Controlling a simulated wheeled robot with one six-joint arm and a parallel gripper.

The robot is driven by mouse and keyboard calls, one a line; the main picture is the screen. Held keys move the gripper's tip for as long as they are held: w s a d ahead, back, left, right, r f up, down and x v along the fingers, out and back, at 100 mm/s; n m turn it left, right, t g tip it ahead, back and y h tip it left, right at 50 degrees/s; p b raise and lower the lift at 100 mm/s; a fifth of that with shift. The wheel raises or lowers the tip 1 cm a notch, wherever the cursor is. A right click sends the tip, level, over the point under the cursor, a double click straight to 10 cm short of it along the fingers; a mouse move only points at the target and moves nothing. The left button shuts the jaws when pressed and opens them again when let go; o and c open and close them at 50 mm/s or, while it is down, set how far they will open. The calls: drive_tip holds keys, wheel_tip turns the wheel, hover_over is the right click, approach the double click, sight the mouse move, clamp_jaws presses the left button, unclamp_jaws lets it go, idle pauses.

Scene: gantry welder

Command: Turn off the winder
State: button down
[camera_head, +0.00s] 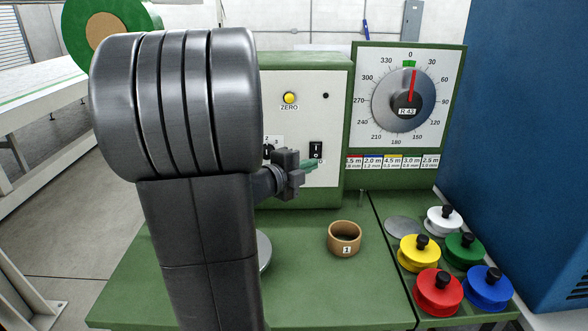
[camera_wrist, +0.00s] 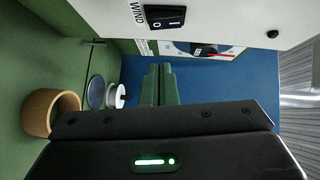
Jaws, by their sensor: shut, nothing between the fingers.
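The winder is a green box with a white front panel (camera_head: 330,105). A black rocker switch (camera_head: 315,150) marked I and O sits low on the panel. The rocker switch also shows in the wrist view (camera_wrist: 163,18), beside the word WIND. I cannot tell which side is pressed. My gripper (camera_head: 312,165) is shut and empty, its green fingertips just below the switch in the head view. In the wrist view, the fingers (camera_wrist: 160,85) point away from the camera, apart from the switch; contact with the panel is not visible.
A yellow ZERO button (camera_head: 289,98) is above the switch. A dial (camera_head: 402,98) with a red pointer stands right. A brown ring-shaped cup (camera_head: 345,238) and several coloured spools (camera_head: 438,292) stand on the green table (camera_head: 330,295). A blue wall (camera_head: 530,140) bounds the right. My arm hides the panel's left part.

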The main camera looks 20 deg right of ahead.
sight(316, 151)
drive_tip(key=shift+w+d+f+p, duration=0.15)
drive_tip(key=shift+w+d, duration=0.2)
drive_tip(key=shift+w, duration=0.4)
drive_tip(key=shift+w+d+f+p, duration=0.1)
drive_tip(key=shift+w+d, duration=0.3)
drive_tip(key=shift+w, duration=0.35)
drive_tip(key=shift+w+d+f+p, duration=0.15)
drive_tip(key=shift+w+d, duration=0.2)
drive_tip(key=shift+w, duration=0.4)
drive_tip(key=shift+f, duration=0.1)
